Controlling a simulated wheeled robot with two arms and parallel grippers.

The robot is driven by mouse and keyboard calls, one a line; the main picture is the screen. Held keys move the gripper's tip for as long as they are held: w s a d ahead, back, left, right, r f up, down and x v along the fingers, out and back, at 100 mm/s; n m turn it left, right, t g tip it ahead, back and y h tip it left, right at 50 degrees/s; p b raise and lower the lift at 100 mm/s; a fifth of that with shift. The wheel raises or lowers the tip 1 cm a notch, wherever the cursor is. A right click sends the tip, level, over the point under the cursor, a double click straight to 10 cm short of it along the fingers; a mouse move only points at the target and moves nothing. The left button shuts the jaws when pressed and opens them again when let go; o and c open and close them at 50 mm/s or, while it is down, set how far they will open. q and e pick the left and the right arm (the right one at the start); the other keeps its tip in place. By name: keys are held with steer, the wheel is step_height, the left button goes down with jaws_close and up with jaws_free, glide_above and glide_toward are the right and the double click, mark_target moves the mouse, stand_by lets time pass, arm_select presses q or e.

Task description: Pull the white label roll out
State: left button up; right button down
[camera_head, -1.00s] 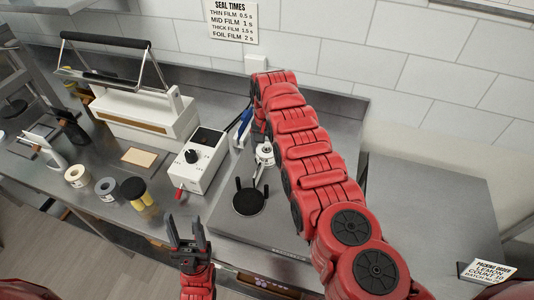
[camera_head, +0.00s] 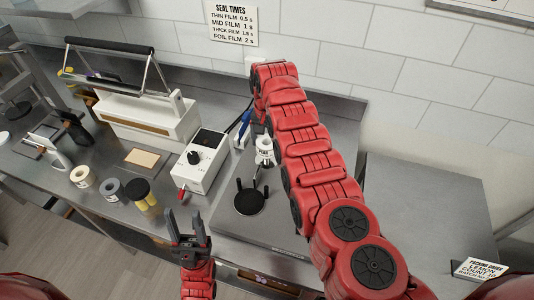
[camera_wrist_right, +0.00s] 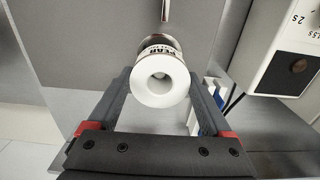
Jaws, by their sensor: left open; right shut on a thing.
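A thin metal rod (camera_wrist_right: 165,10) shows beyond the roll. My left gripper (camera_head: 187,218) is open and empty near the bench's front edge.
A black round plate with prongs (camera_head: 249,203) lies in front of the roll. A white control box (camera_head: 200,160) with a knob stands to the left, beside a sealer (camera_head: 135,112).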

steer(key=shift+r, duration=1.25)
steer(key=shift+r, duration=0.1)
steer(key=shift+r, duration=2.4)
